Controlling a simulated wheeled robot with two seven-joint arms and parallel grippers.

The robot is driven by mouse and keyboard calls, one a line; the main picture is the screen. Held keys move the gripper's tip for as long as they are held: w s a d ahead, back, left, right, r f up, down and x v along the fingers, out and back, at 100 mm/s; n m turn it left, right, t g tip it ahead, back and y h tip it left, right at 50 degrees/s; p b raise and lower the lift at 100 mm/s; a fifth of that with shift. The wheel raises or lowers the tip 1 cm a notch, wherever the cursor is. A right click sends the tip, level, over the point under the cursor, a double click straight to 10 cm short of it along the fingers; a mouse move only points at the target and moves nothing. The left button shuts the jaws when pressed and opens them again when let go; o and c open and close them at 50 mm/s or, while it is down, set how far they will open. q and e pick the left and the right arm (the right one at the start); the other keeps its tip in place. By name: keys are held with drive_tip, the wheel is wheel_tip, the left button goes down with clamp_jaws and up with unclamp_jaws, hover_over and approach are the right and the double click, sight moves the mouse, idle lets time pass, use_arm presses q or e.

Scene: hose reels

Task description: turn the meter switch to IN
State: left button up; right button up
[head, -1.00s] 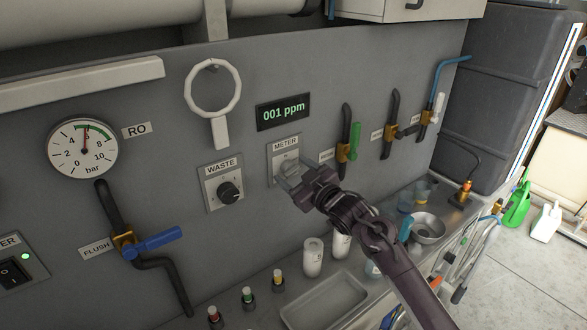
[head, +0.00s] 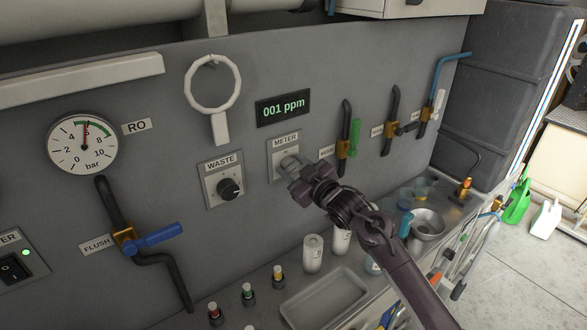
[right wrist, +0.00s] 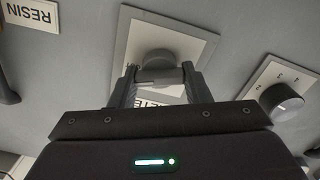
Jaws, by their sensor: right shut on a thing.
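The METER switch is a knob on a pale square plate (head: 275,163) labelled METER, set in the grey panel below the green "001 ppm" display (head: 283,110). My right gripper (head: 291,165) is at the plate and covers most of the knob. The knob's pointer and position marks cannot be read. My left gripper is not in view.
The WASTE switch (head: 229,189) is left of the METER plate; its knob (right wrist: 281,102) is at right in the wrist view. A green-handled valve (head: 355,138) stands close on the right. White bottles (head: 312,254) and a tray (head: 325,300) are on the counter below.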

drive_tip(key=n+b, duration=0.3)
drive_tip(key=shift+f, duration=0.25)
drive_tip(key=n+b, duration=0.3)
drive_tip(key=n, duration=0.1)
drive_tip(key=shift+f+n+b, duration=0.1)
drive_tip(key=shift+n+b, duration=0.3)
drive_tip(key=n+b, duration=0.3)
drive_tip(key=shift+a+n+b, duration=0.1)
drive_tip(key=shift+n+b, duration=0.9)
drive_tip(key=shift+n, duration=0.5)
drive_tip(key=o, duration=1)
drive_tip(key=shift+s, duration=0.1)
